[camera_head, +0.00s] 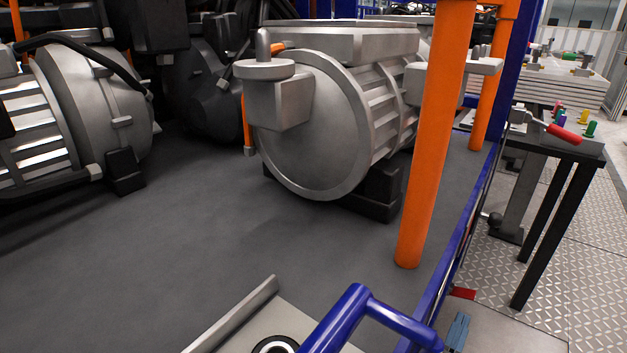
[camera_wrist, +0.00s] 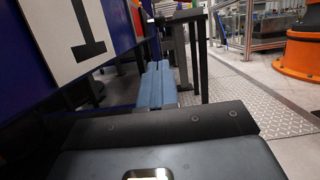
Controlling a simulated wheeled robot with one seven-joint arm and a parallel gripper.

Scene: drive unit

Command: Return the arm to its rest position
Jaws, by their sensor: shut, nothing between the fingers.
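My gripper (camera_wrist: 159,66) shows in the wrist view as two blue-grey fingers lying side by side, shut with nothing between them. It points toward the dark legs of a black bench (camera_wrist: 202,55). In the head view a small blue-grey piece that looks like my gripper (camera_head: 459,330) shows at the bottom right, just right of a blue rail (camera_head: 436,301). Most of my arm is out of view, so its full pose cannot be told.
A large grey motor housing (camera_head: 315,130) stands on the dark platform behind an orange post (camera_head: 437,140). A blue tube (camera_head: 345,315) rises at the front. In the wrist view a white panel marked in black (camera_wrist: 92,25) is close on the left. Tread-plate floor (camera_wrist: 262,100) is clear on the right.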

